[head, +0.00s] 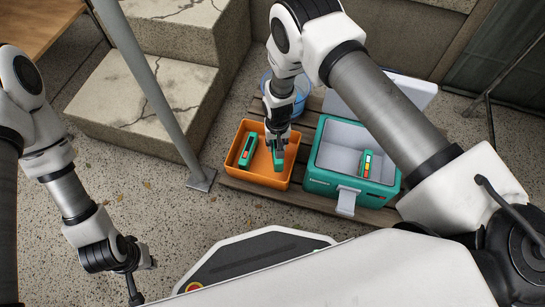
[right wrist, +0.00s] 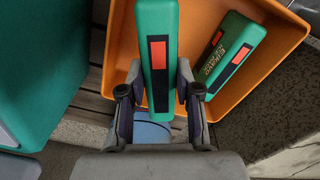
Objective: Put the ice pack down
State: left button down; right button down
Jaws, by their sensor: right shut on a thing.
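My right gripper (head: 278,138) is shut on a green ice pack (head: 278,158), inside the outline of the orange bin (head: 262,182). In the right wrist view, the held ice pack (right wrist: 155,45) with its black and red label stands between the two fingers (right wrist: 157,95). I cannot tell whether it touches the bin floor. A second green ice pack (head: 248,149) lies in the left part of the bin; it also shows in the right wrist view (right wrist: 235,55). My left gripper (head: 136,285) hangs at the lower left, away from the bin; its finger gap is not clear.
A teal cooler (head: 322,182) with its lid open stands right of the bin and holds a green pack with a coloured label (head: 366,163). A blue tub (head: 301,88) is behind the bin. Stone steps (head: 140,95) and a grey metal post (head: 150,85) stand to the left.

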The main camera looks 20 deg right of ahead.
notch_tip(320, 180, down, 6)
jog(key=b, duration=0.3)
jog(key=shift+r, duration=0.15)
jog(key=c, duration=1.2)
grip_release()
jog(key=shift+f, duration=0.2)
jog(key=o, duration=0.4)
jog(key=shift+r, duration=0.1)
notch_tip(320, 180, up, 12)
jog(key=p, duration=0.6)
jog(key=shift+f+p, duration=0.25)
jog(key=shift+p, duration=0.05)
jog(key=shift+r, duration=0.35)
